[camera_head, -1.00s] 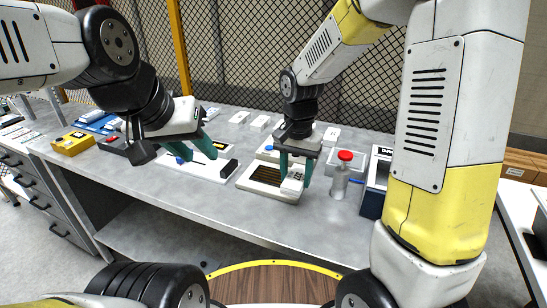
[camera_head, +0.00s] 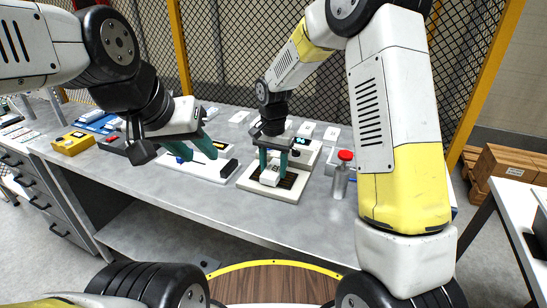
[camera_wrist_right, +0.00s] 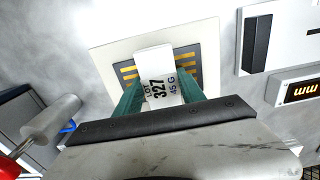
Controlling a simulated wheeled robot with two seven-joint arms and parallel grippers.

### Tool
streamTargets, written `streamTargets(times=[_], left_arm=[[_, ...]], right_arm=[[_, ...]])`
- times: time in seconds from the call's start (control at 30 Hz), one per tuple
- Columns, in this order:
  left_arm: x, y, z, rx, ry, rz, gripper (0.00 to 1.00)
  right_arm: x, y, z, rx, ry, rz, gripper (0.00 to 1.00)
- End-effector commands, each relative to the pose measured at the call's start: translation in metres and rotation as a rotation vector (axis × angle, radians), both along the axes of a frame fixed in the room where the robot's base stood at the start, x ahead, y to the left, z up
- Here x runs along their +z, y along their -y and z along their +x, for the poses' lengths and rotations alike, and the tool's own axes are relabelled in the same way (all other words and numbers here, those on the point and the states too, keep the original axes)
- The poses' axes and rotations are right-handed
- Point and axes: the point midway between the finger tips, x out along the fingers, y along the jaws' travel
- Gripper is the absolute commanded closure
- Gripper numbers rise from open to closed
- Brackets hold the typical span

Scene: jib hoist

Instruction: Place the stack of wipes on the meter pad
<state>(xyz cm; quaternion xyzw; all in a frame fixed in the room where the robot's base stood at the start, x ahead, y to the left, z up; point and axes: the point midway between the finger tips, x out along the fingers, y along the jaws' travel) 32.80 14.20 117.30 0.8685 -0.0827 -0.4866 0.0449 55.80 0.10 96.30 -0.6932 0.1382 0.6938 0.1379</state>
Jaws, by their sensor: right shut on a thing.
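The stack of wipes (camera_head: 269,179) is a small white block. In the right wrist view its label (camera_wrist_right: 159,88) reads "LOT 327 45 G". My right gripper (camera_head: 273,170) is shut on it, with one teal finger on each side. The block is over the meter pad (camera_head: 289,181), a dark panel with gold stripes on a cream base; the pad also shows in the right wrist view (camera_wrist_right: 128,72). I cannot tell whether the block touches the pad. My left gripper (camera_head: 199,147) is open and empty above a white device.
The white device (camera_head: 205,170) with a black end lies left of the meter. A metal bottle with a red top (camera_head: 342,172) stands close on the right. A yellow box (camera_head: 73,143) is far left. Several white blocks line the back of the grey bench (camera_head: 135,185).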

Motion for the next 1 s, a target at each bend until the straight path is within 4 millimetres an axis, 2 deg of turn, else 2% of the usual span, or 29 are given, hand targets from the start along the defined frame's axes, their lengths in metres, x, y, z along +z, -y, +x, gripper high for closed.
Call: streamTargets(times=[0.23, 0.27, 0.37, 0.67, 0.77, 0.87, 1.0], left_arm=[[0.0, 0.0, 0.0, 0.0, 0.0, 0.0, 0.64], [0.0, 0.0, 0.0, 0.0, 0.0, 0.0, 0.64], [0.0, 0.0, 0.0, 0.0, 0.0, 0.0, 0.64], [0.0, 0.0, 0.0, 0.0, 0.0, 0.0, 0.64], [0.0, 0.0, 0.0, 0.0, 0.0, 0.0, 0.64], [0.0, 0.0, 0.0, 0.0, 0.0, 0.0, 0.64], [0.0, 0.0, 0.0, 0.0, 0.0, 0.0, 0.64]], right_arm=[[-0.003, 0.0, 0.0, 0.0, 0.0, 0.0, 0.94], [-0.003, 0.0, 0.0, 0.0, 0.001, 0.0, 0.5], [-0.002, 0.0, 0.0, 0.0, 0.001, 0.0, 0.32], [-0.002, 0.0, 0.0, 0.0, 0.001, 0.001, 0.32], [0.004, 0.0, 0.0, 0.0, 0.003, 0.001, 0.32], [0.018, 0.0, 0.001, 0.0, 0.005, 0.001, 0.32], [0.048, 0.0, 0.001, 0.001, 0.006, 0.001, 0.32]])
